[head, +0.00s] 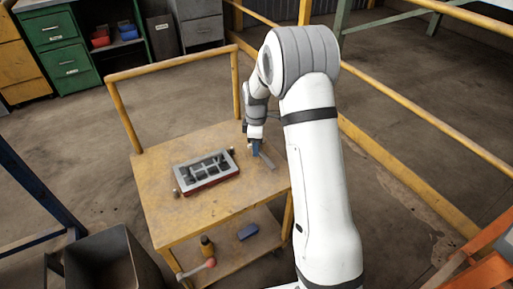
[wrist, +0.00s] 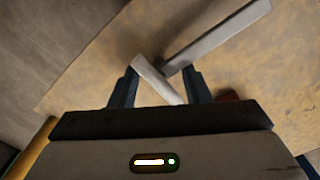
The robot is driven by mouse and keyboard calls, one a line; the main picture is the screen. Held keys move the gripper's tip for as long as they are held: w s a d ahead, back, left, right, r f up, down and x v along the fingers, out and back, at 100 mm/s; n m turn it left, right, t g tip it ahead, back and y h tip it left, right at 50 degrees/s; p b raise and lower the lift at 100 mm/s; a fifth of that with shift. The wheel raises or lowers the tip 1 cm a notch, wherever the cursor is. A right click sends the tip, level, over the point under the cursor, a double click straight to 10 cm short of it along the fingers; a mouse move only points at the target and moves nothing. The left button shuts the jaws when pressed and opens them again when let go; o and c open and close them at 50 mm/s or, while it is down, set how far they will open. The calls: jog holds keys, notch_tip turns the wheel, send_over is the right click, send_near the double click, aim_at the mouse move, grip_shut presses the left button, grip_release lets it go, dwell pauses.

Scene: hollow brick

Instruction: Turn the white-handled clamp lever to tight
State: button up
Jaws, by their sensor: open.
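In the wrist view, a pale, whitish bar (wrist: 158,82) lies between the two dark fingers of my gripper (wrist: 161,72). I take it to be the clamp lever's white handle. It slants between the fingers, with visible room on both sides. A longer grey bar (wrist: 222,37) runs from its side towards the upper right. In the head view my gripper (head: 256,148) is low over the right part of the yellow cart top, at the end of a grey bar (head: 267,164). The lever's pivot and any tight mark cannot be made out.
A grey mould with several compartments (head: 188,179) and a red lower edge lies on the cart top (head: 180,220), left of my gripper. Yellow rails (head: 118,110) border the cart.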

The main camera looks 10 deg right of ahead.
jog(key=shift+f, duration=0.45)
jog(key=shift+c, duration=0.2)
grip_shut()
